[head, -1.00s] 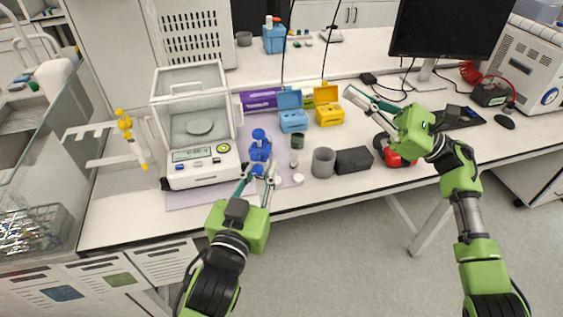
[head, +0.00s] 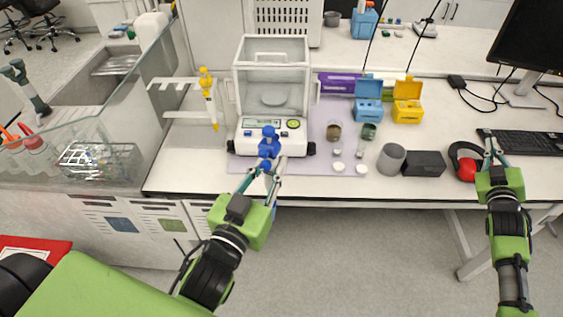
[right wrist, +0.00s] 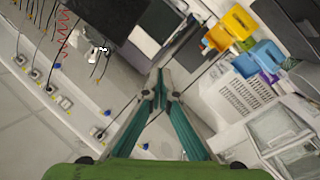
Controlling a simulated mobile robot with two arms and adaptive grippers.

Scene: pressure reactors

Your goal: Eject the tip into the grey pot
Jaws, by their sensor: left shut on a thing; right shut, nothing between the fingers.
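My left gripper (head: 265,175) is shut on a blue-topped pipette (head: 268,146), held roughly upright at the bench's front edge, in front of the balance. The pipette's lower end is partly hidden by the fingers, and I cannot make out a tip on it. The grey pot (head: 391,159) stands open on the bench to the right, well apart from the pipette. My right gripper (head: 492,148) is shut and empty beside the red and black ear defenders (head: 466,163); its closed fingers also show in the right wrist view (right wrist: 158,92).
A black box (head: 425,164) touches or nearly touches the pot's right. Small vials and white lids (head: 362,169) lie left of it. The glass-walled balance (head: 272,85) and a yellow pipette on a rack (head: 209,95) stand left. Blue (head: 368,100) and yellow (head: 407,102) tip boxes are behind.

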